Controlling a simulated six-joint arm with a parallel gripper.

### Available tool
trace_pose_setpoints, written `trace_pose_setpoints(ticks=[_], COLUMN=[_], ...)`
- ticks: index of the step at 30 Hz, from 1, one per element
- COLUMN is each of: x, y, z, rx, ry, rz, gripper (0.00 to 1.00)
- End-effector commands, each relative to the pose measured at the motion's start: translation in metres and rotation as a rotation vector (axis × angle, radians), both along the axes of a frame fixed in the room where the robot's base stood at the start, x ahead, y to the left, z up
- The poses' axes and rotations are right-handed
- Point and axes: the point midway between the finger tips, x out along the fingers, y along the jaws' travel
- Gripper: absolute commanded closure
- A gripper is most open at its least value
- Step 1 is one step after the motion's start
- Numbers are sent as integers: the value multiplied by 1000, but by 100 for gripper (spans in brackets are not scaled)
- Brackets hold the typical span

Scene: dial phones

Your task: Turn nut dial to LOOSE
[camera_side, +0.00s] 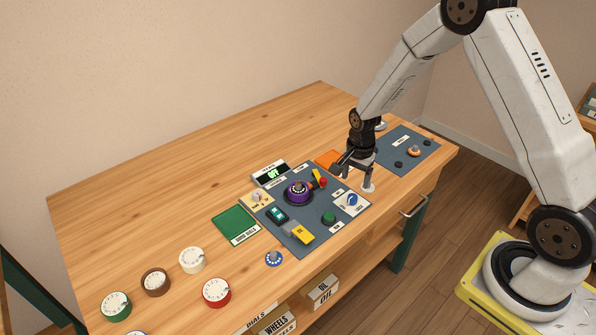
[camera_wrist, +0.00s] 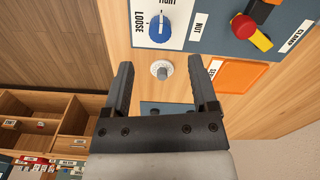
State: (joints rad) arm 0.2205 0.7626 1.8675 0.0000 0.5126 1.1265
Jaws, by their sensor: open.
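The nut dial (camera_wrist: 159,29) is a blue knob on a white plate, at the top of the wrist view. Its white mark points up toward a cut-off word at the frame's top edge. The word LOOSE is printed to its left, and a NUT label is on its right. In the side view the dial (camera_side: 351,200) sits at the right front corner of the grey-blue panel (camera_side: 303,245). My gripper (camera_wrist: 162,66) is open and empty, pointing down behind and right of the dial in the side view, apart from it.
A small white disc with a grey knob (camera_wrist: 161,70) shows between my fingers. A red knob with a yellow lever (camera_wrist: 247,29) and an orange pad (camera_wrist: 236,76) lie to the right. A purple dial (camera_side: 298,191) and a green button (camera_side: 329,217) share the panel.

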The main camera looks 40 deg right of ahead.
Motion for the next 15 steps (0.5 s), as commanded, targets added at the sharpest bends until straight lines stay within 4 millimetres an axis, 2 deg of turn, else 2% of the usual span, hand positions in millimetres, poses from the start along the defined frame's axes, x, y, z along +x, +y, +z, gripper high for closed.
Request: trace_pose_setpoints(ticks=[15], x=[0], y=[0], z=[-52], rx=[1], ry=[0], rz=[2], gripper=[25])
